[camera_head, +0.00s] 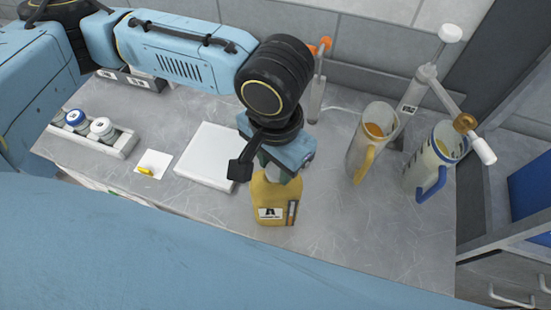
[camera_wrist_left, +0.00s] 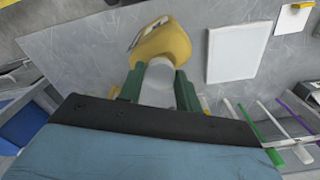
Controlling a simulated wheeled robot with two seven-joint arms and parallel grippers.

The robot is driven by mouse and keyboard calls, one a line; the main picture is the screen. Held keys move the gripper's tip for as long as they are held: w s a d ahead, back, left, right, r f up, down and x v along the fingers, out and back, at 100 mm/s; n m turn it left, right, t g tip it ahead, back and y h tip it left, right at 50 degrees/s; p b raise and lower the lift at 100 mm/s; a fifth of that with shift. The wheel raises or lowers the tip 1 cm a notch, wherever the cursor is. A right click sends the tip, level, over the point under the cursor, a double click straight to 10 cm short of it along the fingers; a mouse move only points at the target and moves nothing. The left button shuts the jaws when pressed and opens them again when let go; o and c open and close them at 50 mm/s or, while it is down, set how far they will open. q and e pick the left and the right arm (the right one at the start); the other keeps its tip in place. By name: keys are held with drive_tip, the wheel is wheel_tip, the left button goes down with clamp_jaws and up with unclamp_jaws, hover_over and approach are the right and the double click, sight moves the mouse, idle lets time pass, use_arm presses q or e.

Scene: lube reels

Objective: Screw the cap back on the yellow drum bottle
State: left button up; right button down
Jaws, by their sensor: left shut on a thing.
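The yellow drum bottle (camera_head: 272,205) stands upright on the grey worktop, with a black-and-white label facing the front. My left gripper (camera_head: 281,172) is directly above it, pointing down, and hides the bottle's top in the head view. In the left wrist view, its green fingers (camera_wrist_left: 159,86) are shut on a whitish cylindrical cap (camera_wrist_left: 158,84). The cap's far end meets the top of the yellow bottle (camera_wrist_left: 161,45) in that view. I cannot tell how far it sits on the neck. My right gripper is not in view.
A white board (camera_head: 207,155) lies left of the bottle. A yellow piece on a white card (camera_head: 153,163) and a tray of small jars (camera_head: 112,144) are farther left. Two jugs, yellow-handled (camera_head: 369,150) and blue-handled (camera_head: 432,168), stand right.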

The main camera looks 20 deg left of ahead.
use_arm(q)
drive_tip(key=m+p, duration=0.2)
drive_tip(key=m, duration=0.1)
drive_tip(key=shift+r+m, duration=0.2)
drive_tip(key=shift+m, duration=0.1)
drive_tip(key=shift+f+m, duration=0.2)
drive_tip(key=shift+m, duration=0.4)
drive_tip(key=shift+a+r+m+p, duration=0.1)
drive_tip(key=shift+r+m+p, duration=0.05)
drive_tip(key=shift+m+p, duration=0.8)
drive_tip(key=m+p, duration=0.1)
drive_tip(key=m, duration=0.2)
drive_tip(key=shift+f+m, duration=0.2)
drive_tip(key=shift+m, duration=0.15)
